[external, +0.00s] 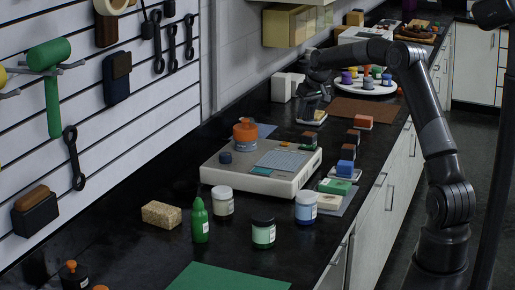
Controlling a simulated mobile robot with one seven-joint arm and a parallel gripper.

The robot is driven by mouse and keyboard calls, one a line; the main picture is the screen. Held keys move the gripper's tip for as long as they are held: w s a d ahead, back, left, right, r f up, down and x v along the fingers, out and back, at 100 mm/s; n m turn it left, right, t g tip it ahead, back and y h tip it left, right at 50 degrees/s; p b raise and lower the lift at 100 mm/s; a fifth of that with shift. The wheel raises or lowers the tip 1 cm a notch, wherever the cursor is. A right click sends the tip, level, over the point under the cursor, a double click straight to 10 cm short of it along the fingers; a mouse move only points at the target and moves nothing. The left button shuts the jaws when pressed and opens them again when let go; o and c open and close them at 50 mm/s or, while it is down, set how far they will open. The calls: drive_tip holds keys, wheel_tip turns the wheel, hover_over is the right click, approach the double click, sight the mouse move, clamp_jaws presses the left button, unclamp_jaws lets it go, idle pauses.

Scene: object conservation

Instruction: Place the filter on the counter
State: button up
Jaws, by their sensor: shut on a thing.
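My gripper (312,92) points down over the far part of the black counter (110,240), near the wall side. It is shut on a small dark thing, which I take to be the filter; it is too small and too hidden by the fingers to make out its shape. A small tan-topped block (313,118) lies on the counter just below the gripper. I cannot tell whether the held thing touches it or the counter.
A white box (286,87) stands left of the gripper. A round white tray (372,88) with coloured pieces and a brown mat (366,111) lie right of it. A grey device (262,182) with an orange pot on top, jars, and a green bottle (200,222) stand nearer.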

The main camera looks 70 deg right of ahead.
wheel_tip(320, 180, up, 11)
drive_tip(key=shift+r, duration=0.1)
drive_tip(key=w+a+n+y, duration=0.15)
drive_tip(key=w+a, duration=0.35)
drive_tip(key=a, duration=0.6)
drive_tip(key=w+a+n, duration=0.3)
drive_tip(key=w+a, duration=0.2)
drive_tip(key=a, duration=0.6)
drive_tip(key=w+a+n+y, duration=0.15)
drive_tip(key=w+a, duration=0.35)
drive_tip(key=a, duration=0.6)
drive_tip(key=s+a+n+y, duration=0.25)
drive_tip(key=a+n, duration=0.55)
drive_tip(key=a, duration=3.1)
wheel_tip(320, 180, down, 11)
drive_tip(key=shift+h, duration=0.25)
drive_tip(key=a+f, duration=0.2)
drive_tip(key=a, duration=0.1)
drive_tip(key=a+f, duration=0.2)
drive_tip(key=a, duration=0.2)
drive_tip(key=w+a+f, duration=0.1)
drive_tip(key=a+f, duration=0.1)
drive_tip(key=a, duration=0.2)
drive_tip(key=shift+a+f, duration=0.15)
drive_tip(key=shift+f, duration=0.25)
drive_tip(key=shift+a+f, duration=0.1)
drive_tip(key=shift+f, duration=2)
